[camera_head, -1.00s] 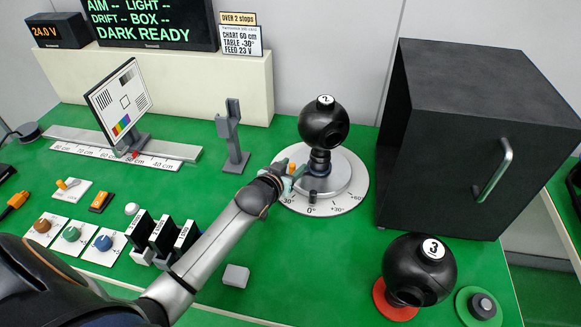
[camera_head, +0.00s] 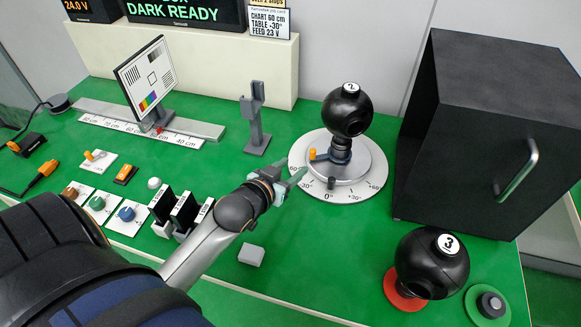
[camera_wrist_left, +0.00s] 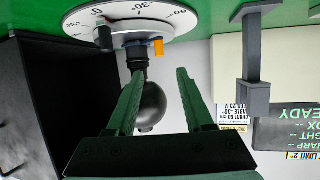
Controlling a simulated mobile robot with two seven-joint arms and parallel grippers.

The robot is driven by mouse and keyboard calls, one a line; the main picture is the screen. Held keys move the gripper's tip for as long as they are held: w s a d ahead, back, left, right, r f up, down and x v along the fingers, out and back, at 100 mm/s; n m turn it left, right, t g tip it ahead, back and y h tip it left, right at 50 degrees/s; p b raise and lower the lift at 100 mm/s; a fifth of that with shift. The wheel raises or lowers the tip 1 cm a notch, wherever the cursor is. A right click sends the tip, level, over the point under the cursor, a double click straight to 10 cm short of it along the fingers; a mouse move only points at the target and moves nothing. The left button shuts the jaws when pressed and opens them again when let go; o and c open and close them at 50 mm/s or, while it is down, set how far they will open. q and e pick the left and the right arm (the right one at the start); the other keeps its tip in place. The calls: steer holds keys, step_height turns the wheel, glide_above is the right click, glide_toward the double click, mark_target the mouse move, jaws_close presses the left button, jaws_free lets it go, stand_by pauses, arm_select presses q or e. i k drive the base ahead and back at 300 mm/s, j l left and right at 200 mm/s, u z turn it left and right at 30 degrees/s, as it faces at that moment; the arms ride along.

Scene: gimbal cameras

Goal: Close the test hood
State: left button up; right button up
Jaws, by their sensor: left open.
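The test hood, which I take to be the large black box (camera_head: 490,130), stands at the right of the green bench with a silver handle (camera_head: 518,175) on its near face. Its dark side also shows at the left of the left wrist view (camera_wrist_left: 50,95); I cannot tell whether that side is open. My left gripper (camera_head: 291,172) is open and empty, just left of the round turntable (camera_head: 350,192) and apart from the hood. In the left wrist view its two fingers (camera_wrist_left: 161,72) are spread, with black camera ball 2 (camera_wrist_left: 152,105) beyond them.
Camera ball 2 (camera_head: 347,108) stands on the turntable between gripper and hood. Camera ball 3 (camera_head: 432,265) sits on a red base before the hood. A grey post (camera_head: 254,125) and a test chart (camera_head: 148,75) stand at left. Green bench shows between turntable and ball 3.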

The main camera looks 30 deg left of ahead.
mark_target(489, 140)
steer(key=k+l, duration=0.1)
steer(key=k, duration=0.9)
